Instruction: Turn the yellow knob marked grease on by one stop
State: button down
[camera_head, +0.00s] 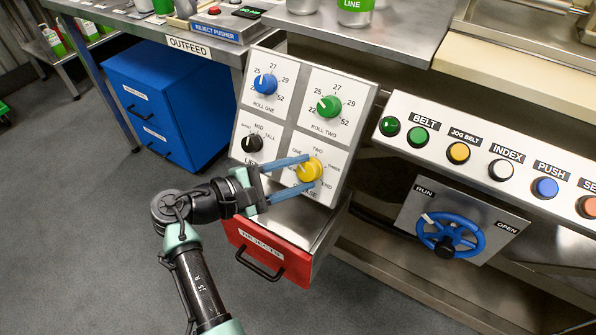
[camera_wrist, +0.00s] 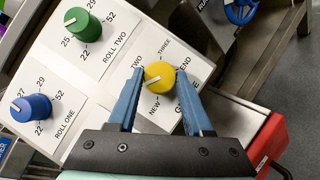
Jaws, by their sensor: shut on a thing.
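The yellow knob (camera_head: 311,169) sits on the lower right plate of a tilted white panel, with stop labels around it, among them ONE, TWO, THREE and END. Its plate label is partly covered by my gripper. My gripper (camera_head: 306,172) comes from the left, its two blue fingers on either side of the knob and shut on it. In the wrist view the yellow knob (camera_wrist: 158,76) lies between the fingertips (camera_wrist: 161,82). Its pale pointer mark shows there, pointing to the lower left of that picture.
A blue knob (camera_head: 265,84), a green knob (camera_head: 329,106) and a black knob (camera_head: 252,143) share the panel. A red REJECTS drawer (camera_head: 266,256) is below. A button panel (camera_head: 480,160) and a blue handwheel (camera_head: 450,235) are at right. Blue drawers (camera_head: 165,100) stand left.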

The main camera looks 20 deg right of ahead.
dwell(0.3)
jog(key=shift+c, duration=1.6)
grip_release()
jog(key=shift+a, duration=0.1)
jog(key=p+v, duration=0.2)
jog(key=v, duration=1.1)
